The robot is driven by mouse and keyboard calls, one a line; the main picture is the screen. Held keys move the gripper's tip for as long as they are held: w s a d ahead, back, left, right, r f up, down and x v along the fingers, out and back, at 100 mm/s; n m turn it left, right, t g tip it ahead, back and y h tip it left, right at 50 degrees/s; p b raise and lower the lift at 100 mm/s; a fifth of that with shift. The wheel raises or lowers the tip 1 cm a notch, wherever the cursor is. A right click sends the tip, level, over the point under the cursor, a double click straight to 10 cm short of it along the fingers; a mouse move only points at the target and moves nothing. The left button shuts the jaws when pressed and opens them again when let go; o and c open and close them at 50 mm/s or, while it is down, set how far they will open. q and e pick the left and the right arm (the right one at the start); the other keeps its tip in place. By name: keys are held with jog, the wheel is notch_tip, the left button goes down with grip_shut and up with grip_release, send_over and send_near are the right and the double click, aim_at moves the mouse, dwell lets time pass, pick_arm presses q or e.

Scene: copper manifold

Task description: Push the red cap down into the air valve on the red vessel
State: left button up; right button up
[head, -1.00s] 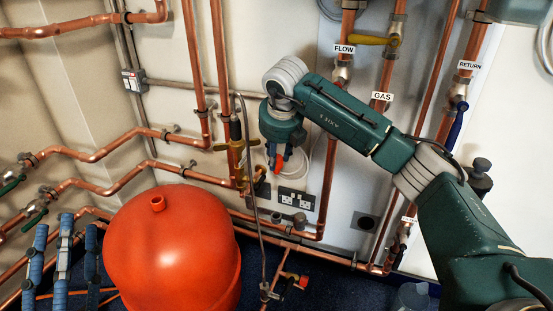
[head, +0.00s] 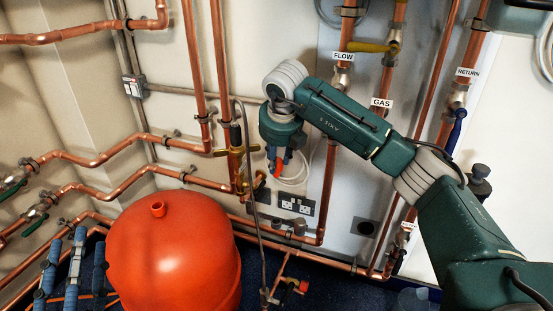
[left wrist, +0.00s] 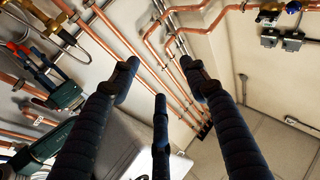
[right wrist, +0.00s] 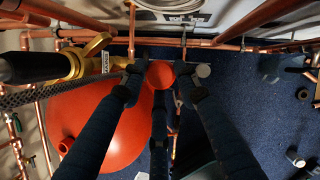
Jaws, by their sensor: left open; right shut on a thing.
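The red vessel (head: 175,260) stands at the lower left of the head view, with a short open valve neck (head: 158,209) on its top. In the right wrist view the vessel (right wrist: 112,120) is below and left of my fingers, its neck (right wrist: 66,146) at lower left. My right gripper (head: 278,165) is shut on the red cap (right wrist: 160,74), its round end showing between the fingertips. It holds the cap in the air, right of the vessel and apart from the neck. My left gripper (head: 75,260) is open and empty, left of the vessel, fingers pointing up.
Copper pipes (head: 328,190) run along the wall behind and around the vessel. A brass fitting (right wrist: 85,60) and a thin grey hose are close to my right gripper. A double socket (head: 296,203) is on the wall. Dark blue floor (right wrist: 245,110) shows below.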

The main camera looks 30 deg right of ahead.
jog(key=shift+r+p, duration=0.4)
jog(key=shift+r, duration=0.15)
jog(key=shift+r+p, duration=0.3)
jog(key=shift+r, duration=0.05)
jog(key=shift+r+p, duration=0.5)
jog(key=shift+r, duration=0.35)
pick_arm(q)
notch_tip(320, 180, down, 17)
jog(key=s+a+g+y, duration=0.2)
jog(key=g, duration=0.6)
jog(key=shift+a+y+p, duration=0.25)
jog(key=shift+y+p, duration=0.05)
pick_arm(e)
jog(key=shift+r, duration=0.1)
